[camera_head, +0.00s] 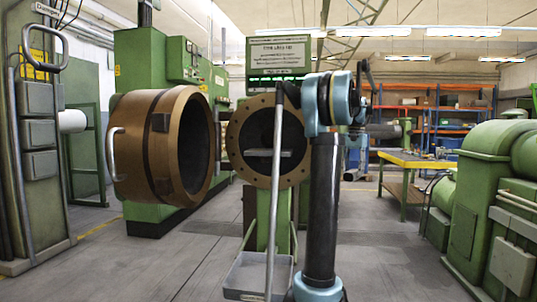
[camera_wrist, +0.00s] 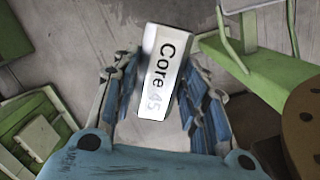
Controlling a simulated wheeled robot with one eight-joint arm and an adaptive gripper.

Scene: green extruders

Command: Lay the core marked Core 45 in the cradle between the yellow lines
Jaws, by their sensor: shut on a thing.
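The core marked Core 45 (camera_wrist: 163,72) is a white block with dark lettering, seen in the wrist view. My gripper (camera_wrist: 155,90) is shut on it, with blue-padded fingers on both sides. The core is tilted a little in the picture and is held above a grey floor. In the head view my arm rises at the centre, and I cannot make out the core there. I cannot identify the cradle between yellow lines in either view.
A large brown ring-shaped housing (camera_head: 160,145) and a bolted round flange (camera_head: 233,143) stand left of my arm. A grey tray (camera_head: 245,293) is low in front. A yellow-topped bench (camera_head: 415,161) and a green machine (camera_head: 480,190) are right. Grey floor (camera_head: 390,260) is clear between.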

